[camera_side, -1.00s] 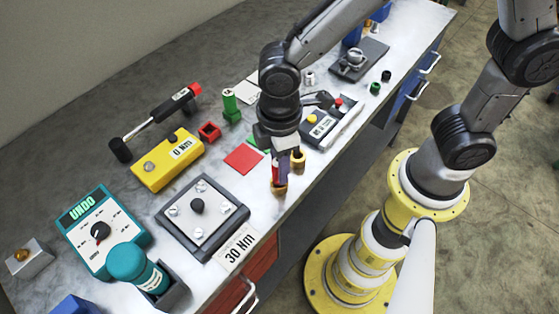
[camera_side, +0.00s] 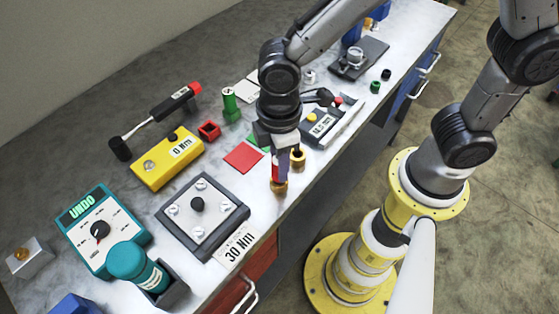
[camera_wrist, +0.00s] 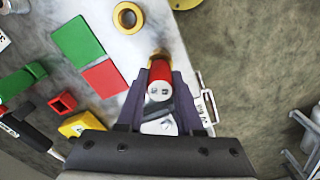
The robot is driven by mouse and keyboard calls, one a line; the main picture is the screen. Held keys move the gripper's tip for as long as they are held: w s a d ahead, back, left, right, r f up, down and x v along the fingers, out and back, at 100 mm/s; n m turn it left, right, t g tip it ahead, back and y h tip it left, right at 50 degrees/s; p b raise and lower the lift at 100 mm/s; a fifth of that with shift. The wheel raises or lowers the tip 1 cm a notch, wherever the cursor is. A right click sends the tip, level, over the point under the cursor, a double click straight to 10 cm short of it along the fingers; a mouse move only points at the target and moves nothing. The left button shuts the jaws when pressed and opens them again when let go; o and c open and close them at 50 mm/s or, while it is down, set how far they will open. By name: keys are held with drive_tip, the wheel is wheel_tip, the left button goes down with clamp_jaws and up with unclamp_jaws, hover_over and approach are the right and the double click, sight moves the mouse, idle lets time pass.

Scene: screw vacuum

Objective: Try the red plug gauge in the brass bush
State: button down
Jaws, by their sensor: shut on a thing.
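My gripper (camera_side: 279,168) is shut on the red plug gauge (camera_side: 275,171) and holds it about upright near the table's front edge. In the wrist view the gauge (camera_wrist: 160,72) sits between my dark fingers (camera_wrist: 163,84), its pale marked end facing the camera.
A red square (camera_side: 243,158) and a green square (camera_wrist: 79,42) lie beside the work. A dark-framed plate with screws (camera_side: 202,215) is to the left. A green gauge (camera_side: 230,105) and an open red square block (camera_side: 209,130) stand behind. A grey-black device (camera_side: 321,127) is to the right.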

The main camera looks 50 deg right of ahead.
drive_tip(key=shift+r, duration=2.85)
